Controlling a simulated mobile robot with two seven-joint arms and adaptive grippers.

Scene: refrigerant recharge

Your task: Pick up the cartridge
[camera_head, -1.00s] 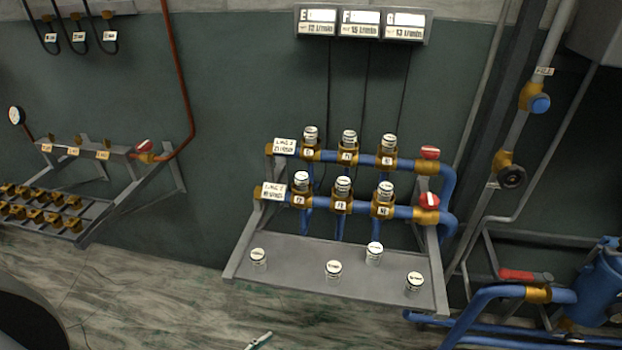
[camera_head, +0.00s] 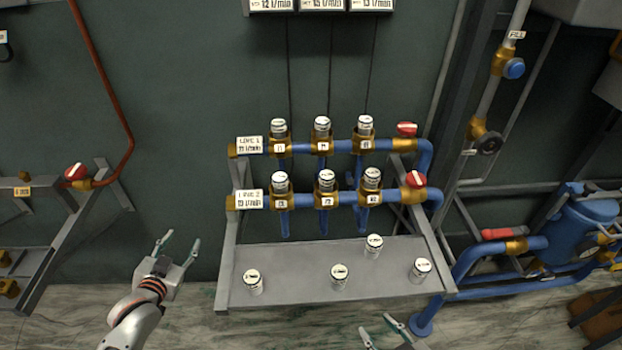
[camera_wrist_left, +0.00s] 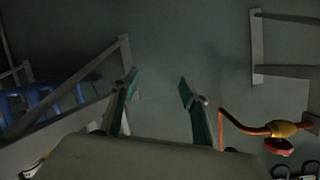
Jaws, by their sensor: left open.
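Several small cartridges with white tops stand upright on the grey shelf (camera_head: 300,285): one at the left (camera_head: 253,282), one in the middle (camera_head: 340,277), one further back (camera_head: 374,246) and one at the right (camera_head: 420,270). I cannot tell which one the task means. My left gripper (camera_head: 181,240) is open and empty, left of the shelf and apart from it. In the left wrist view its fingers (camera_wrist_left: 158,82) are spread with nothing between them. My right gripper (camera_head: 376,326) shows at the bottom edge, fingers apart and empty, in front of the shelf.
Two blue pipe lines, an upper one (camera_head: 343,147) and a lower one (camera_head: 300,199), run above the shelf with more white-topped cylinders in brass fittings and red valve handles. A second grey rack (camera_head: 65,245) stands at the left. A blue tank (camera_head: 578,238) stands at the right.

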